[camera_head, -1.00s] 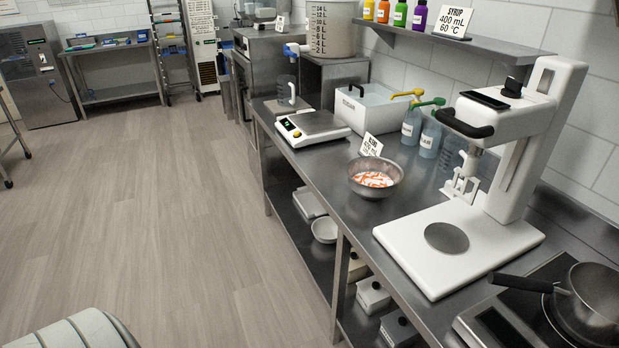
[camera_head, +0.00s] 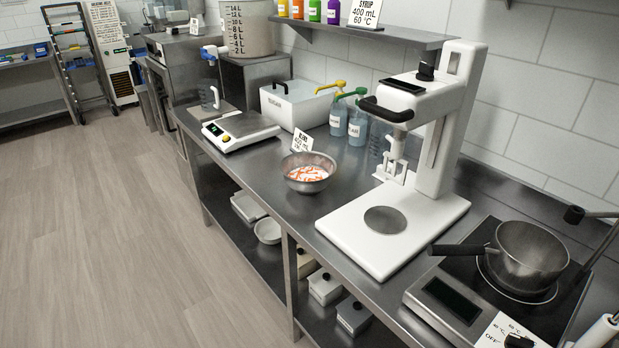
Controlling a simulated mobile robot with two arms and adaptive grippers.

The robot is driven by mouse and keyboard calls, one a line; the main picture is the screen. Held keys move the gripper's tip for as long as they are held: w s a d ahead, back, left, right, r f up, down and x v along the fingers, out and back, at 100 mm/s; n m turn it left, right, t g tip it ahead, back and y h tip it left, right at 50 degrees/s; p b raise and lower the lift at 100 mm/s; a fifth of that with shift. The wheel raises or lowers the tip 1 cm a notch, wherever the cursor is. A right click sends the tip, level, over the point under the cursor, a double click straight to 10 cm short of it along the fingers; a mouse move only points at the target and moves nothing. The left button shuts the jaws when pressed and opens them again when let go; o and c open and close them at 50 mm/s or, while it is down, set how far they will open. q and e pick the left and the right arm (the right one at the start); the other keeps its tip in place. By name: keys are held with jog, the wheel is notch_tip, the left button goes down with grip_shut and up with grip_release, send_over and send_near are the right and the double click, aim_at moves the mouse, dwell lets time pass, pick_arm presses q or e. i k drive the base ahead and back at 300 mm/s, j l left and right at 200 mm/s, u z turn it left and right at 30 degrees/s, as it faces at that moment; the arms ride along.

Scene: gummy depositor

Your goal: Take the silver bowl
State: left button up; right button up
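The silver bowl (camera_head: 308,185) stands upright on the steel counter, left of the white stand mixer's base. It holds a white mass with orange-red pieces. A small white label card stands right behind it.
The white mixer (camera_head: 430,150) stands right of the bowl. A saucepan (camera_head: 528,262) sits on the hot plate (camera_head: 447,299) at the right. A scale (camera_head: 240,130), a white bin (camera_head: 300,104) and pump bottles (camera_head: 357,127) stand behind. The floor (camera_head: 120,230) left of the counter is clear.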

aim_at(308, 173)
jog(key=i+j+z, duration=0.2)
jog(key=i+z, duration=0.15)
jog(key=i+j+z, duration=0.35)
jog(key=i, duration=0.2)
